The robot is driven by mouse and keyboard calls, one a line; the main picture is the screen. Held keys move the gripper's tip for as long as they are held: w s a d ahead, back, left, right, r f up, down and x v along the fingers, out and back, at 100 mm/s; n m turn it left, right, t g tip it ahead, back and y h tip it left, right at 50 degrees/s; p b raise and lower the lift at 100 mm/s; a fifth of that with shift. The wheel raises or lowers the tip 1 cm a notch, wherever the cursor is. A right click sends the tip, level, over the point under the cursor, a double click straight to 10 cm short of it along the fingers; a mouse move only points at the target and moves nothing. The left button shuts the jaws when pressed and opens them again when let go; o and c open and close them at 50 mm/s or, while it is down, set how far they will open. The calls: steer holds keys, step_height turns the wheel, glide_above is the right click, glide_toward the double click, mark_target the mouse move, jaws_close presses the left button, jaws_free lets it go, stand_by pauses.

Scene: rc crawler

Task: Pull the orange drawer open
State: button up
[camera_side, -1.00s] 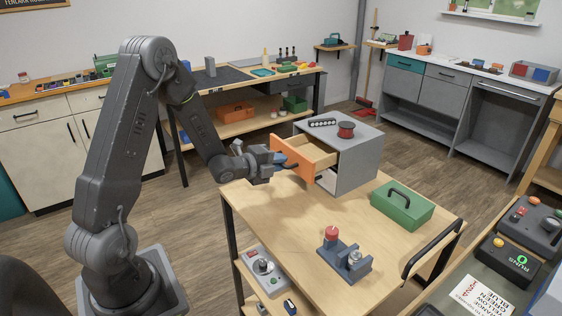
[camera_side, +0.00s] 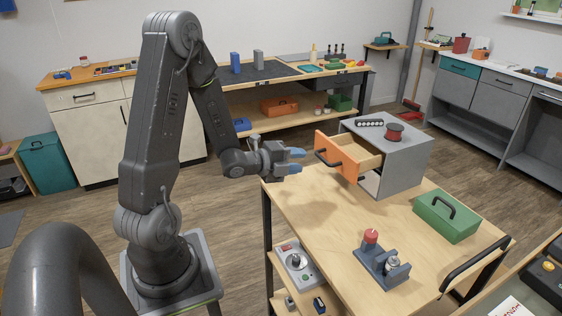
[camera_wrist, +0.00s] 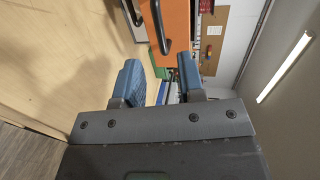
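The orange drawer (camera_side: 338,158) stands partly pulled out of the grey cabinet (camera_side: 402,165), and its pale wooden inside shows. Its black handle (camera_side: 327,160) is on the orange front. My gripper (camera_side: 299,160) is left of the handle, apart from it, with two blue fingers spread and nothing between them. In the wrist view the fingers (camera_wrist: 160,78) are apart, with the orange front (camera_wrist: 172,25) and black handle (camera_wrist: 157,28) beyond them.
A red spool (camera_side: 394,132) and a dark strip (camera_side: 369,123) lie on the cabinet top. A green toolbox (camera_side: 447,217) and a blue-grey fixture (camera_side: 378,270) stand on the wooden cart top (camera_side: 325,225). The cart top between my gripper and the fixture is clear.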

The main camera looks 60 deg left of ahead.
steer(key=v, duration=0.5)
steer(key=shift+s+r, duration=0.1)
steer(key=w+d+r+n+g+y, duration=0.1)
steer(key=d+r+n+g+y, duration=0.35)
steer(key=r+n, duration=0.4)
steer(key=s+d+r+n+g+h, duration=0.3)
steer(key=s+d+n, duration=0.6)
steer(key=s+d, duration=0.3)
steer(key=shift+s+d+r+g+h, duration=0.3)
steer(key=shift+d+g+h, duration=0.45)
steer(key=shift+d+g, duration=0.5)
